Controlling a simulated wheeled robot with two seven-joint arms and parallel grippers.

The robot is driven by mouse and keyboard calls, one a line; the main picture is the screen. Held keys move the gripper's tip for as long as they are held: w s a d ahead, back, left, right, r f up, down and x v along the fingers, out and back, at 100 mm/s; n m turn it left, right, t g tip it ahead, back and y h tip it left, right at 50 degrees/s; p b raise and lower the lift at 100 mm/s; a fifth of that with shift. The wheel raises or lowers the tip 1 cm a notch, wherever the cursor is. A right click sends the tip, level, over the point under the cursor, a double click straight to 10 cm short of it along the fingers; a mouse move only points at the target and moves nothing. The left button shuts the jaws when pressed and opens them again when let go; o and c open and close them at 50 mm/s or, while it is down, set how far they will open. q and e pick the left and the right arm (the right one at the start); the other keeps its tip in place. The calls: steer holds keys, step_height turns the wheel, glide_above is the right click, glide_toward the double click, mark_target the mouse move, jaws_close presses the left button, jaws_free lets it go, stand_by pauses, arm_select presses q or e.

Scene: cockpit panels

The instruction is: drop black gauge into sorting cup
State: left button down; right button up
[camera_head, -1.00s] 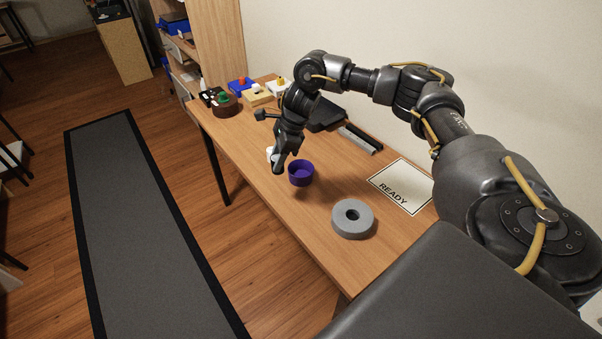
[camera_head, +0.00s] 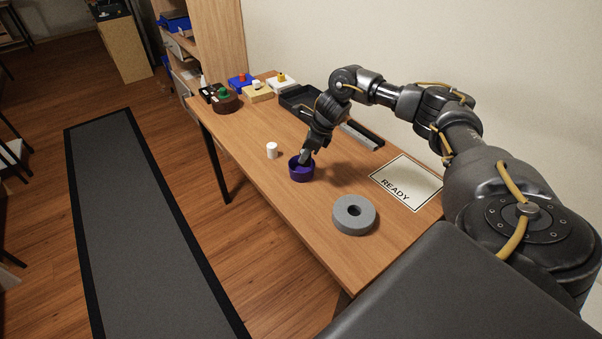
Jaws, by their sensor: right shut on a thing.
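The purple sorting cup (camera_head: 301,175) stands upright on the wooden table, left of the grey ring. My right gripper (camera_head: 305,159) points down at the cup, with its fingertips at the mouth and partly hidden by the rim. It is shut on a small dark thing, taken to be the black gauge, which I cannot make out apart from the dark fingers. I cannot tell whether the fingers touch the cup. My left gripper is not in view.
A white cylinder (camera_head: 272,150) stands just left of the cup. A grey ring (camera_head: 354,214) and a READY sheet (camera_head: 405,184) lie to the right. A black tray (camera_head: 300,97) and several coloured blocks are at the back. The table's front edge is close to the cup.

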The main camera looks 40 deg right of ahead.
steer(key=shift+f+b, duration=0.7)
steer(key=shift+f, duration=0.75)
steer(key=o, duration=1.1)
steer(key=b+v, duration=0.2)
steer(key=v, duration=0.8)
steer(key=shift+s+d+r, duration=0.1)
steer(key=shift+d+r, duration=0.05)
steer(key=shift+r, duration=0.2)
